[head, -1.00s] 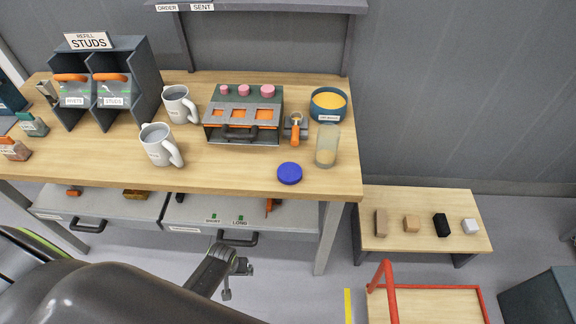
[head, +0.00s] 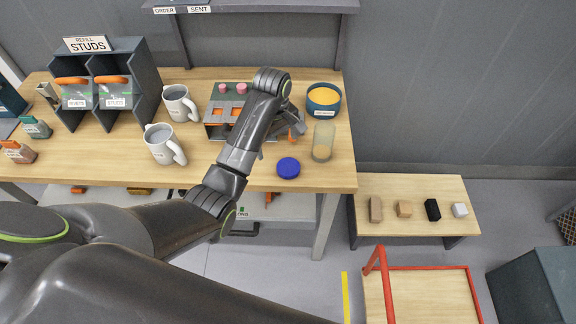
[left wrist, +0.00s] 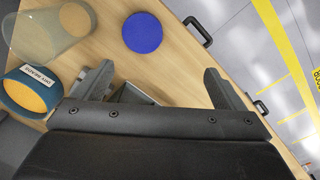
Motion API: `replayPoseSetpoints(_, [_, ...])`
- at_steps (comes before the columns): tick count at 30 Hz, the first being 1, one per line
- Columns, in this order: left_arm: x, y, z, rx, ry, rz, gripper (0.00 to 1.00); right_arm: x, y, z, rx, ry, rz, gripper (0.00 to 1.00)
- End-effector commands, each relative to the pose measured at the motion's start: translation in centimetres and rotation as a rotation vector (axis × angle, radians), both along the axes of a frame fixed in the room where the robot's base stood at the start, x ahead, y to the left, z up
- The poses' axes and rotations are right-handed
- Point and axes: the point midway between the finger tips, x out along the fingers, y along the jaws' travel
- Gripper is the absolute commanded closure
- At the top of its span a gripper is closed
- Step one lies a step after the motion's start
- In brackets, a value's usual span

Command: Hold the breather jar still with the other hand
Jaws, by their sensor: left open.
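The breather jar (head: 323,142) is a clear glass jar with beige contents in its lower part. It stands upright near the right end of the bench, and shows at the upper left in the left wrist view (left wrist: 45,32). A blue round lid (head: 288,168) lies flat on the bench in front of it, also seen in the left wrist view (left wrist: 142,33). My left gripper (head: 287,128) is above the bench, left of the jar and apart from it. In the left wrist view its fingers (left wrist: 160,85) are spread with nothing gripped. My right gripper is not seen.
A dark bowl of yellow beads (head: 323,100) stands behind the jar. A rack with pink knobs (head: 225,118) is partly hidden behind my left arm. Two white mugs (head: 165,146) stand to the left. A low side table (head: 410,228) holds several small blocks.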

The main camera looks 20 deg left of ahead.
Motion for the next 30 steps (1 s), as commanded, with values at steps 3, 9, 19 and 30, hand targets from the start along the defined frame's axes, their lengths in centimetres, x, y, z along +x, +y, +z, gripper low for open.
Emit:
replayPoseSetpoints(3, [1.9,-1.1,2.0,0.0,0.02,0.054,0.08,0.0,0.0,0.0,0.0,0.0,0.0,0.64])
replayPoseSetpoints(9, [3.2,-2.1,3.8,0.003,0.042,0.11,0.08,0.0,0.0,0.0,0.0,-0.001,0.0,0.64])
replayPoseSetpoints(19, [3.4,-2.2,4.1,0.003,0.045,0.12,0.08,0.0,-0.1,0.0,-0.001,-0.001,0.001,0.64])
replayPoseSetpoints(30, [3.4,-2.2,1.1,0.003,0.045,0.119,0.08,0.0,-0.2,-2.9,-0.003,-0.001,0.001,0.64])
